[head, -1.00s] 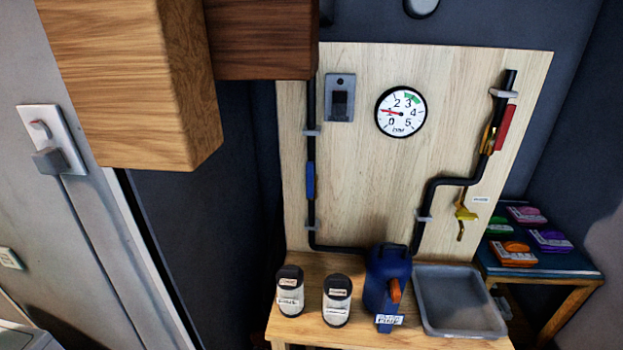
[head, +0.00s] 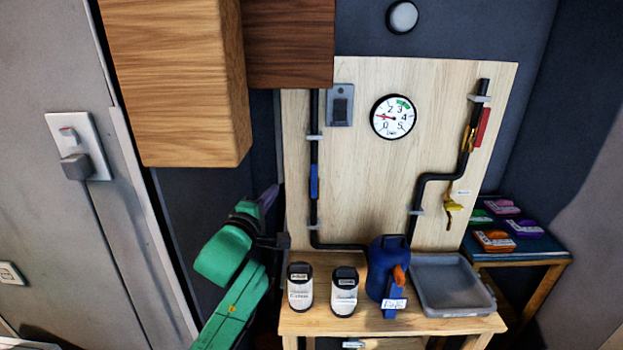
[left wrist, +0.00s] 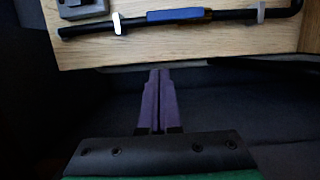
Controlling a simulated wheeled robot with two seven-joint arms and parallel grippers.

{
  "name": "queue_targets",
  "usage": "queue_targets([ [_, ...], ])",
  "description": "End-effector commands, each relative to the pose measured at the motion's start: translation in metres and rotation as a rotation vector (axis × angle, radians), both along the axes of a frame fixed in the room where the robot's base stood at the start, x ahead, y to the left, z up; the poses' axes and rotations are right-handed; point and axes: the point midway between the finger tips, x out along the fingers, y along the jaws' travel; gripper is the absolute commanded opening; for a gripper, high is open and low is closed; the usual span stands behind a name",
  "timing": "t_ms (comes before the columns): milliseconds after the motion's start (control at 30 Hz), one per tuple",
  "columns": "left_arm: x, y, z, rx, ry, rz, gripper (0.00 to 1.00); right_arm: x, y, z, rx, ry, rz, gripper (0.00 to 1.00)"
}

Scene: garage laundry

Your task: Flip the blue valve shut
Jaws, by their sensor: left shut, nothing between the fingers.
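The blue valve handle (head: 314,181) is on the black pipe at the left of the wooden panel (head: 365,220). It lies along the pipe, upright in the head view. In the left wrist view the blue handle (left wrist: 175,14) runs along the pipe near the top. My left gripper (head: 271,193) is left of the panel, apart from the handle and a little lower. Its purple fingers (left wrist: 158,74) are closed together and empty, pointing toward the panel's edge. My right gripper is in neither view.
A gauge (head: 393,116) and a grey switch box (head: 340,104) are on the panel. Two jars (head: 300,287), a blue jug (head: 385,272) and a grey tray (head: 450,285) stand on the bench below. A wooden cabinet (head: 175,80) hangs above my left arm.

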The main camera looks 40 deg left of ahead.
Motion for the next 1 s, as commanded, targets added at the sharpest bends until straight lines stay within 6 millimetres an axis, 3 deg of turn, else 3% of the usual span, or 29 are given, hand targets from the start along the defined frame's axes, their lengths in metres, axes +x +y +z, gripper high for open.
queue_targets([
  [367, 0.008, 0.003, 0.001, 0.001, 0.001, -0.001, 0.0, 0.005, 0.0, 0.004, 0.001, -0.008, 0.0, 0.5],
  [833, 0.096, 0.041, 0.004, 0.003, 0.002, 0.001, 0.0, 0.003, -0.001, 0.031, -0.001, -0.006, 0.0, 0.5],
  [1000, 0.112, 0.015, 0.002, 0.0, 0.002, -0.001, 0.0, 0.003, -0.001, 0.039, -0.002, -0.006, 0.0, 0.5],
])
